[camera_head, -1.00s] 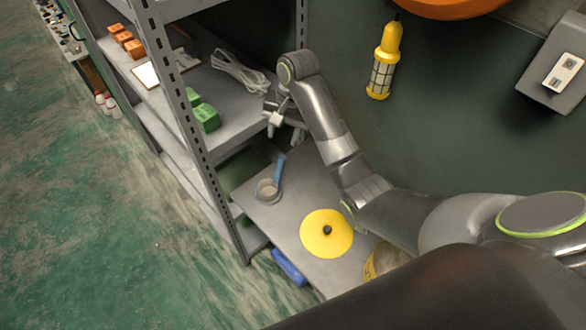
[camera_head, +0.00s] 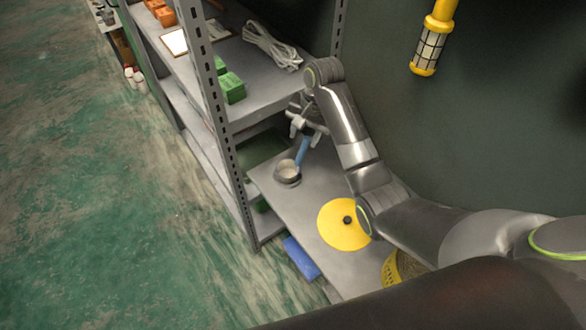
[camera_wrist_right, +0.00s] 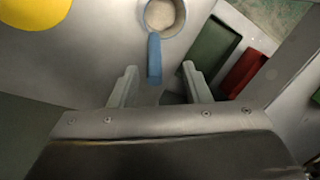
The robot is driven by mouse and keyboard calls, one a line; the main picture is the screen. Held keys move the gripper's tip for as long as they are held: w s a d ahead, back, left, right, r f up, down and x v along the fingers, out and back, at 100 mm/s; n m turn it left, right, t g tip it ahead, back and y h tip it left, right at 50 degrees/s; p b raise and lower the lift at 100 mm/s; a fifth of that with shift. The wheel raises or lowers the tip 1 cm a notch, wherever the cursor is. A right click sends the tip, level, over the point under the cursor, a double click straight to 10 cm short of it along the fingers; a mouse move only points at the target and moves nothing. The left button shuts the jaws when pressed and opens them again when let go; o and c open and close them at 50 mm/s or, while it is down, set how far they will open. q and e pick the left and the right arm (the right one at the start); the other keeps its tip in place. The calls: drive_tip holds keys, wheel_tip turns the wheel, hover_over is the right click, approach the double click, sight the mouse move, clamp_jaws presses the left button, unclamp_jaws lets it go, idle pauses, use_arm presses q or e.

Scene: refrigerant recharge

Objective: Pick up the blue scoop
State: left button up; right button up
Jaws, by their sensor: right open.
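The blue scoop has a blue handle (camera_head: 302,152) and a round grey cup (camera_head: 287,173) holding pale material. It lies on the grey tabletop beside the shelf rack, its handle pointing toward my right gripper (camera_head: 305,128). In the right wrist view, the blue handle (camera_wrist_right: 154,58) points down between the fingertips of my open right gripper (camera_wrist_right: 159,72). The handle's end lies roughly midway between the fingers with a gap on both sides. The jaws hold nothing. My left gripper is not in view.
A yellow disc (camera_head: 344,224) lies on the table nearer me. A grey shelf rack with green blocks (camera_head: 231,87) and a coiled white cable (camera_head: 270,46) stands close to the left of my gripper. A blue object (camera_head: 301,258) sits below the table's left edge.

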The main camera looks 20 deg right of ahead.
sight(303, 149)
drive_tip(key=f, duration=0.7)
drive_tip(key=shift+w+f, duration=0.1)
drive_tip(key=shift+w, duration=0.3)
clamp_jaws()
